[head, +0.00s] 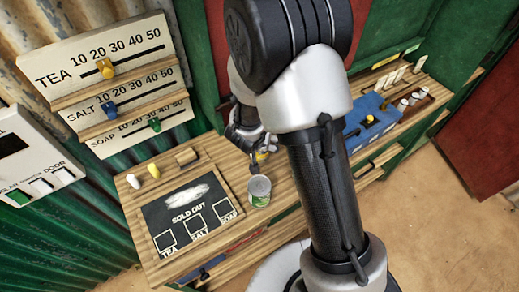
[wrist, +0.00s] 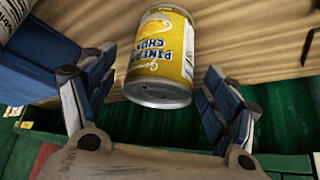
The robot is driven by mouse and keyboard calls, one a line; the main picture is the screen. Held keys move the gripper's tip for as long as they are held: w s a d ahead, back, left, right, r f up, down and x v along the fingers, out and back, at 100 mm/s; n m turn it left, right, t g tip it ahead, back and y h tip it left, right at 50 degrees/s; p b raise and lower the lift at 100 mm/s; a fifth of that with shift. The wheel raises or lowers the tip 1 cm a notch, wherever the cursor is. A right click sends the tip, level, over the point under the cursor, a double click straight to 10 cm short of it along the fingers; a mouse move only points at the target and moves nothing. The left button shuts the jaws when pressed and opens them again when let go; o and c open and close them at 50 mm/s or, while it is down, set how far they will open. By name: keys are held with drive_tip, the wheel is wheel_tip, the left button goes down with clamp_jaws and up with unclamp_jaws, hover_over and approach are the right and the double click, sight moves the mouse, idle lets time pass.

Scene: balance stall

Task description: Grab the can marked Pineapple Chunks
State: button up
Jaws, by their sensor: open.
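The yellow can marked Pineapple Chunks (wrist: 165,50) stands on the wooden counter in the wrist view, its label upside down in the picture. In the head view only a small yellow part of it (head: 262,156) shows beside my gripper (head: 246,138), the rest being hidden by my arm and gripper. In the wrist view my gripper (wrist: 158,80) is open, with one blue-padded finger left of the can and one right of it. Clear gaps show between the can and both fingers in that picture.
A green and white can (head: 259,192) stands on the counter close to my gripper. A chalkboard marked SOLD OUT (head: 187,216) lies to its left. A blue box (head: 372,124) and a wooden tray of small cans (head: 410,104) are at the right.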

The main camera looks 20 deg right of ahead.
drive_tip(key=shift+x, duration=0.8)
drive_tip(key=shift+s, duration=0.1)
drive_tip(key=shift+r, duration=0.1)
drive_tip(key=c, duration=1.3)
drive_tip(key=shift+c, duration=1.1)
drive_tip(key=shift+r, duration=0.1)
